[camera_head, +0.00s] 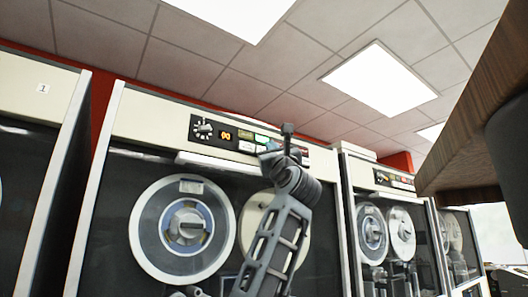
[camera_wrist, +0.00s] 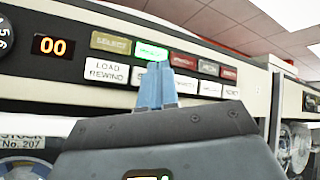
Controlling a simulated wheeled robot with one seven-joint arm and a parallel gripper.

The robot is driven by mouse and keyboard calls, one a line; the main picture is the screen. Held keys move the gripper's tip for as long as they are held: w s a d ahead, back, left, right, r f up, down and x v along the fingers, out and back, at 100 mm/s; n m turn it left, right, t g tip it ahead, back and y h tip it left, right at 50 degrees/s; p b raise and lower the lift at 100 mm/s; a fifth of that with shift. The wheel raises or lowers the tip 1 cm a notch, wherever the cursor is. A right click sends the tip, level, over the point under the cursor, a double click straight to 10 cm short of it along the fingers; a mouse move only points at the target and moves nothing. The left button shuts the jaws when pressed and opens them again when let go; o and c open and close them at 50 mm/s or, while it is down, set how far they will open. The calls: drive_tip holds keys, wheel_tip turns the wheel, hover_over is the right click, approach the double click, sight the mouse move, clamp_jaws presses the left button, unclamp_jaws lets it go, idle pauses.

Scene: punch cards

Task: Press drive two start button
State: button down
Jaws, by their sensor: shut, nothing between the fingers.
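The tape drive (camera_head: 120,125) in the middle of the head view has a black control panel along its top. In the wrist view this panel (camera_wrist: 30,70) has a "00" display, an olive SELECT button (camera_wrist: 110,43), a lit green button (camera_wrist: 150,51), dark red buttons, and a lower row of white buttons starting with LOAD REWIND (camera_wrist: 106,70). My gripper (camera_wrist: 160,72) is shut and empty, its blue fingertips in front of the lower row, partly hiding white buttons there. Which one reads START, and whether the tips touch, I cannot tell. My gripper also shows in the head view (camera_head: 268,148).
A drive labelled "1" (camera_head: 43,88) stands at the left. Another drive (camera_head: 348,178) stands to the right, with more beyond. The middle drive has tape reels (camera_head: 150,232) behind its dark front. A wooden edge (camera_head: 460,150) overhangs at the right.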

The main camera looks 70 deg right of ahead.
drive_tip(key=shift+s, duration=0.1)
drive_tip(key=s+a, duration=0.1)
drive_tip(key=s, duration=0.1)
drive_tip(key=s+a, duration=0.1)
drive_tip(key=s, duration=0.1)
drive_tip(key=shift+s+a, duration=0.1)
drive_tip(key=shift+a, duration=0.25)
idle(0.3)
idle(0.9)
